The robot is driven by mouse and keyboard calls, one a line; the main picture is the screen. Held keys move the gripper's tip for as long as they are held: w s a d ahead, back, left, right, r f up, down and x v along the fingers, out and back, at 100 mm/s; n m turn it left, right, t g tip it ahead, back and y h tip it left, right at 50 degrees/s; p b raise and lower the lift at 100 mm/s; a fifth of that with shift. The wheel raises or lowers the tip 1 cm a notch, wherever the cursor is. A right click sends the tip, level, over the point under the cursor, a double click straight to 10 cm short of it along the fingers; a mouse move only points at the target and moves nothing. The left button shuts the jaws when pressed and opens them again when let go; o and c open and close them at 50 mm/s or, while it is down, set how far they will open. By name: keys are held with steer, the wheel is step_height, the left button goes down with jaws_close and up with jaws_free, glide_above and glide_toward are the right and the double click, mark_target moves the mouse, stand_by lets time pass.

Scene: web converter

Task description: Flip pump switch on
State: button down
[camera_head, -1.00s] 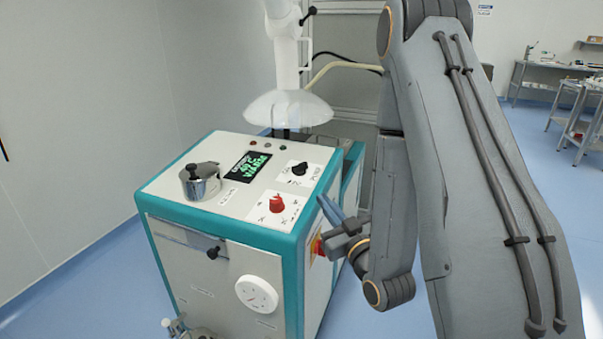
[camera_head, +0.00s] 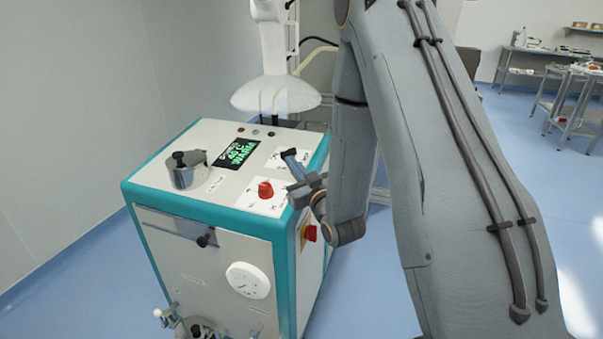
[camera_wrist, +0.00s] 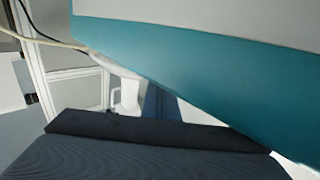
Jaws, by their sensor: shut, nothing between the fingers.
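The white and teal machine (camera_head: 225,222) stands in the middle of the head view. Its top panel has a red rotary knob (camera_head: 265,190) on a white plate. Another white plate (camera_head: 274,162) lies behind it, and the black knob on that plate is hidden behind my fingers. I cannot read which label is the pump's. My gripper (camera_head: 289,156) is shut and empty, its fingertips over that rear plate in the picture. Whether they touch the knob cannot be told. The wrist view shows the machine's teal edge (camera_wrist: 190,65) close up; no knob shows there.
A red and yellow switch (camera_head: 309,232) sits on the machine's right side, just below my wrist. A metal lidded pot (camera_head: 188,170), a green display (camera_head: 237,153) and a clear dome (camera_head: 275,94) are on or above the top. Open blue floor lies at right.

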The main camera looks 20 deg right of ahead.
mark_target(288, 153)
steer(key=shift+x, duration=1.25)
